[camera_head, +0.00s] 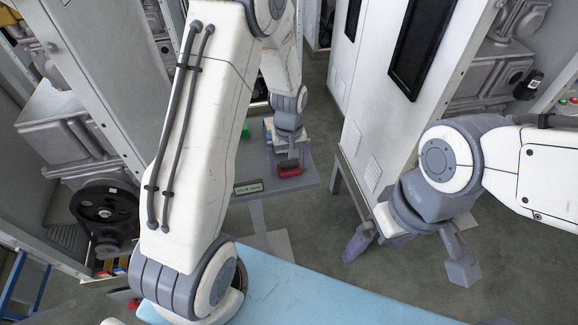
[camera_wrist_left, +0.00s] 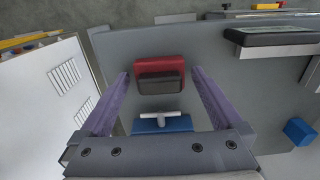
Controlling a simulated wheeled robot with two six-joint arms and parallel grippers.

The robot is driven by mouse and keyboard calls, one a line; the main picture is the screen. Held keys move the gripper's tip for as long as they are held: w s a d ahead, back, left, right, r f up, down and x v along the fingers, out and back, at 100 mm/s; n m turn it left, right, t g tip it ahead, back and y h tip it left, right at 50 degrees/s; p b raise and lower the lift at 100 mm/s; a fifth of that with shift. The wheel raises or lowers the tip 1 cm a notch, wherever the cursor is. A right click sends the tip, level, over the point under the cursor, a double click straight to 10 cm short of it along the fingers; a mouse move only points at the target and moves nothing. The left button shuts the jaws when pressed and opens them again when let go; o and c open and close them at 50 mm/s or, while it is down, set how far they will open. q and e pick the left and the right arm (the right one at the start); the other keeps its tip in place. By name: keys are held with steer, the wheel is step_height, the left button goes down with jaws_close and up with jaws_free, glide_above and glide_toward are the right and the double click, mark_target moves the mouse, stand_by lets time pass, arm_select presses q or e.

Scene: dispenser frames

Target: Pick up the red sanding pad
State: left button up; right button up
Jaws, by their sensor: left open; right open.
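The red sanding pad (camera_head: 289,170) lies near the front edge of a grey shelf in the head view. In the left wrist view the red pad (camera_wrist_left: 160,64) has a dark grey block-like part on its near side. My left gripper (camera_head: 288,162) is at the shelf, open, with nothing held. In the left wrist view its two purple fingers (camera_wrist_left: 160,73) stand to either side of the pad, with gaps showing on both sides. My right gripper (camera_head: 411,256) is open and empty, hanging over the floor at the right.
The grey shelf (camera_wrist_left: 225,85) also holds a blue item with a white T-handle (camera_wrist_left: 162,122) close to the left gripper's base, and a blue block (camera_wrist_left: 298,131) at the right. A small label plate (camera_head: 249,187) is on the shelf edge. A tall white cabinet (camera_head: 375,110) stands right of the shelf.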

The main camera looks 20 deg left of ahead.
mark_target(289, 161)
arm_select(q)
steer(key=c, duration=1.2)
steer(key=shift+c, duration=0.2)
steer(key=shift+r, duration=0.1)
steer(key=shift+r, duration=0.55)
step_height(289, 161, up, 2)
steer(key=shift+w+r+b, duration=0.1)
steer(key=shift+r+b, duration=0.15)
steer(key=shift+b, duration=0.3)
steer(key=s+d+r+b, duration=0.2)
steer(key=d+r, duration=0.5)
steer(key=d, duration=0.4)
steer(key=shift+s+d+r, duration=0.15)
steer(key=shift+s, duration=0.45)
